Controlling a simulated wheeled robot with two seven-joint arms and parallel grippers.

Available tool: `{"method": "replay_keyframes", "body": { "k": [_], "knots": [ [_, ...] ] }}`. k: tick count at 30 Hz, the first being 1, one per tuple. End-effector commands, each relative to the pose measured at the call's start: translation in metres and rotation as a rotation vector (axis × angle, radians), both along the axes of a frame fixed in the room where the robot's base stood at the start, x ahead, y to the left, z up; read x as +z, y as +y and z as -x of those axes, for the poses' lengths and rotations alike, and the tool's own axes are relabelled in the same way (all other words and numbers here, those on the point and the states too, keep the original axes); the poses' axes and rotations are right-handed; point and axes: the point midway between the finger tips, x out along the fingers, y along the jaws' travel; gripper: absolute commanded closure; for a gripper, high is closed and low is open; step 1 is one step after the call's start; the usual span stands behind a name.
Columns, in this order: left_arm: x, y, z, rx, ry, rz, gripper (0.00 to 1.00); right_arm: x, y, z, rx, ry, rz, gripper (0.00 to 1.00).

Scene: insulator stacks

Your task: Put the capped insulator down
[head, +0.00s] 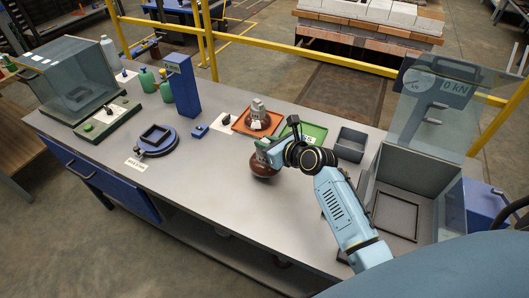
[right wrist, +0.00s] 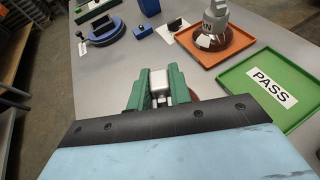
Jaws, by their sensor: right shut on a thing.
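The capped insulator, a brown disc (head: 264,170) with a grey metal cap (right wrist: 158,80), is in my right gripper (head: 264,152). The green jaws of this gripper (right wrist: 160,88) are shut on the cap in the right wrist view. The disc hangs below the jaws, over the grey tabletop in front of the trays; I cannot tell whether it touches the table. My gripper and wrist hide part of it. My left gripper is not in view.
A second capped insulator (head: 259,117) stands on the orange tray (head: 238,128). Right of it is an empty green tray marked PASS (right wrist: 235,86). A grey bin (head: 350,145) and a clear-lidded test box (head: 403,216) stand further right. The front tabletop (head: 215,190) is clear.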

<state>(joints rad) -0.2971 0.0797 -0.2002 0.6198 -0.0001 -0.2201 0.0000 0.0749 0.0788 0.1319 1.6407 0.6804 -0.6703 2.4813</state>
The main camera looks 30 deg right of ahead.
Motion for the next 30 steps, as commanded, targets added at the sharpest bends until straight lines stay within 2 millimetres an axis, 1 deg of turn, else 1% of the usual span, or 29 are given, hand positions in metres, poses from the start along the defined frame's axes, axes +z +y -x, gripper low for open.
{"method": "replay_keyframes", "body": {
  "k": [2,6,8,16,20,21,24,26,30],
  "knots": [
    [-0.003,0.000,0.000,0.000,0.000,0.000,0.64,-0.005,-0.001,-0.001,-0.001,-0.006,0.002,1.00],
    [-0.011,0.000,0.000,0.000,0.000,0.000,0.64,-0.025,-0.001,-0.001,-0.001,-0.006,0.002,1.00],
    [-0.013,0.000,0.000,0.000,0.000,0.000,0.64,-0.031,-0.001,-0.001,-0.002,-0.005,0.003,1.00],
    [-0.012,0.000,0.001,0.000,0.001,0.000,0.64,-0.031,-0.001,-0.001,-0.002,-0.009,0.001,1.00],
    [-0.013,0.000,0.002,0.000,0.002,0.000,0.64,-0.034,-0.001,-0.001,-0.003,-0.007,-0.001,1.00],
    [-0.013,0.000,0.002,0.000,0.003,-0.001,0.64,-0.037,0.000,0.000,-0.001,0.001,0.000,0.78],
    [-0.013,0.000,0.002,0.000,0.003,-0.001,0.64,-0.037,0.000,0.000,-0.001,0.001,0.000,0.64],
    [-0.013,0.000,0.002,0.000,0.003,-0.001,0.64,-0.037,0.000,0.000,-0.001,0.002,0.001,0.58],
    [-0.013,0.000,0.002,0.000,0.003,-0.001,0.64,-0.037,-0.001,0.000,-0.001,0.002,0.001,0.58]
  ]
}}
